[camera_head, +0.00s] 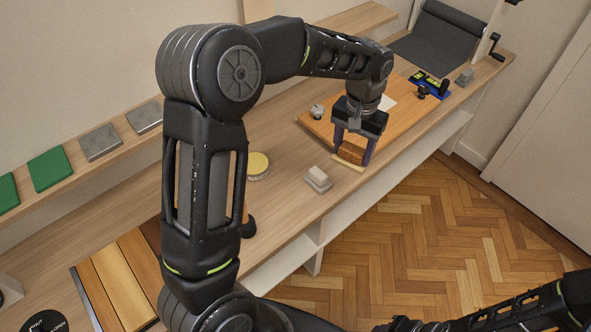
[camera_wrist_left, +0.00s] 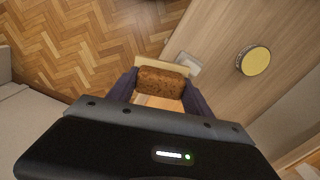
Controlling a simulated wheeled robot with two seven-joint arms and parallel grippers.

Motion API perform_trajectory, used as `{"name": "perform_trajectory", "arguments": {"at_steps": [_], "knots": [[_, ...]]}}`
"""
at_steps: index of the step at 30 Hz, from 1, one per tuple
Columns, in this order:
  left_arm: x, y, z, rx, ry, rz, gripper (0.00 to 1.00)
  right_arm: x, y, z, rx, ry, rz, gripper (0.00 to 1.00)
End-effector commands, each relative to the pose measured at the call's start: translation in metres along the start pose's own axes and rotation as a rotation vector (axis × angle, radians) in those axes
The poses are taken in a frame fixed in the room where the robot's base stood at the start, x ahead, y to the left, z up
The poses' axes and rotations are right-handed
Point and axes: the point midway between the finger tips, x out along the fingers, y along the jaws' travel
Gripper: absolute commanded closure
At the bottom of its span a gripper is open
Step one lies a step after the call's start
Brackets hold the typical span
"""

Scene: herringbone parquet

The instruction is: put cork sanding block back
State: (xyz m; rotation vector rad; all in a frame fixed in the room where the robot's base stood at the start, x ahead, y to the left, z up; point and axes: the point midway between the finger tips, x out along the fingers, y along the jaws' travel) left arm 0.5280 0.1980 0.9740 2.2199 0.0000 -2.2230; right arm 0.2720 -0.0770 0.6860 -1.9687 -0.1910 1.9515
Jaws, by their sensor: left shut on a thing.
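The cork sanding block (camera_head: 351,153) is brown and speckled. My left gripper (camera_head: 354,158) is shut on it, with one finger against each end. The left wrist view also shows the cork block (camera_wrist_left: 161,83) between both fingers of the left gripper (camera_wrist_left: 163,90). The block is at the near edge of the orange-brown board (camera_head: 318,126), above or on a pale strip (camera_head: 347,166); I cannot tell whether it touches. The tip of my right arm (camera_head: 405,325) is at the bottom edge of the head view, dark and cut off, so its jaws cannot be read.
A pale grey block (camera_head: 318,178) lies on the bench left of the held block. A round yellow-topped tin (camera_head: 257,165) stands farther left. A small metal piece (camera_head: 317,112) and a blue tool (camera_head: 430,85) are on the bench. Parquet floor lies beyond its front edge.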

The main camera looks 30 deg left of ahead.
Motion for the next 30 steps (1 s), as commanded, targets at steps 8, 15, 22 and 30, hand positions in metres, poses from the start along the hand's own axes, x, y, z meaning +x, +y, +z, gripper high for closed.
{"name": "perform_trajectory", "arguments": {"at_steps": [8, 15, 22, 30], "knots": [[0.001, -0.003, 0.001, 0.003, -0.001, -0.001, 0.82, -0.001, -0.001, 0.0, 0.0, -0.001, 0.0, 0.54], [0.029, -0.052, 0.025, 0.081, -0.004, -0.011, 0.82, -0.018, -0.005, 0.001, 0.003, -0.004, 0.005, 0.54], [0.07, -0.109, 0.081, 0.229, -0.004, -0.006, 0.82, -0.037, -0.009, 0.002, 0.007, -0.013, 0.011, 0.54], [0.087, -0.123, 0.104, 0.295, 0.004, 0.0, 0.82, -0.04, -0.009, 0.002, 0.008, -0.016, 0.014, 0.54]]}}
